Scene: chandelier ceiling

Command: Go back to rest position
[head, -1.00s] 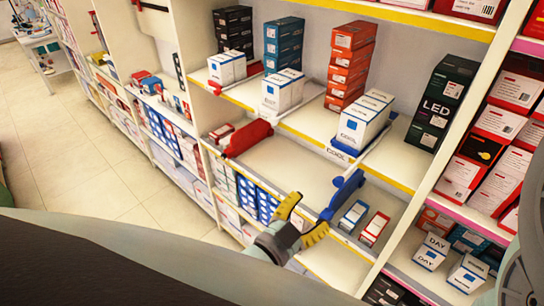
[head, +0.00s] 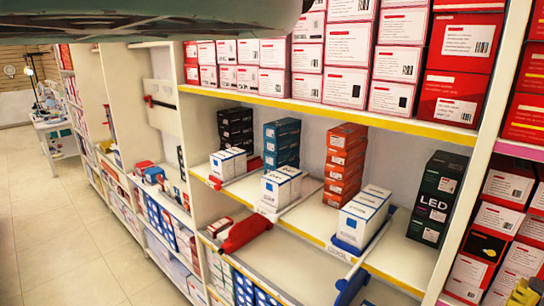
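My gripper is not in this view. The shelf unit (head: 400,125) stands in front of me, with a yellow-edged shelf. On its middle shelf stand stacks of black boxes (head: 235,130), blue boxes (head: 281,143), orange boxes (head: 344,163) and white boxes (head: 361,215). A dark LED box stack (head: 435,200) stands at the right.
Red-and-white boxes (head: 347,60) fill the top shelf. A white table (head: 56,122) stands far left. The tiled floor (head: 55,230) at the left is clear.

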